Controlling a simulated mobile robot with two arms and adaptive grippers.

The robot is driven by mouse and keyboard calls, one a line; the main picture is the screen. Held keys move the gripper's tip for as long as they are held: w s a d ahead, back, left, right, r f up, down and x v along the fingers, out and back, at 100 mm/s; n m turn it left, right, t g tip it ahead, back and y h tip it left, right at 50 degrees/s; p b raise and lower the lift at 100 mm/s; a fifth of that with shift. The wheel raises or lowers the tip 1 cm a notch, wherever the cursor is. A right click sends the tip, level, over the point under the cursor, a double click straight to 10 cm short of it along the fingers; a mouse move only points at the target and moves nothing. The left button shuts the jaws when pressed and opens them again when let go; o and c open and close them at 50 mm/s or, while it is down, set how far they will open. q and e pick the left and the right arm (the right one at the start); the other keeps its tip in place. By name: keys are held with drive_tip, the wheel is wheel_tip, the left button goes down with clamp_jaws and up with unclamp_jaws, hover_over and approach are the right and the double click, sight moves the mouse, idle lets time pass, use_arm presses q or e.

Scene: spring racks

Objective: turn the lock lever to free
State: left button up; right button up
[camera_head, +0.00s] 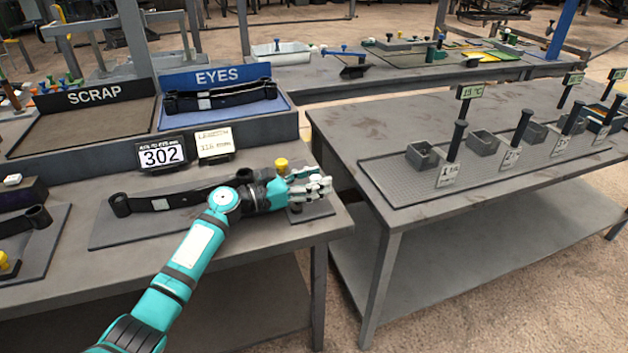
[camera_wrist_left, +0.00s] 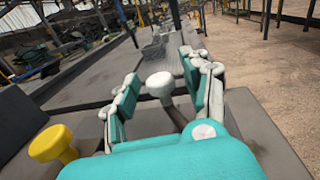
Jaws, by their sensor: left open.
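The dark leaf spring (camera_head: 165,199) with rolled eyes lies on a flat grey fixture plate (camera_head: 110,232) on the near bench. My left gripper (camera_head: 318,186) is over the right end of this plate, its fingers pointing right. In the left wrist view its fingers (camera_wrist_left: 168,88) are spread apart. A pale round knob (camera_wrist_left: 160,84) on a stem stands between them, with no clear contact. It may be the lock lever's handle. A yellow knob (camera_head: 281,165) stands just behind the hand and at the left in the wrist view (camera_wrist_left: 55,143).
A display reading 302 (camera_head: 162,155) and a length card (camera_head: 215,145) stand behind the spring. The SCRAP tray (camera_head: 85,127) and blue EYES tray (camera_head: 285,104) are at the back. Across a gap, the right bench (camera_head: 350,130) carries several upright posts with grey boxes.

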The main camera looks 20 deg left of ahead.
use_arm(q)
drive_tip(key=v, duration=1.2)
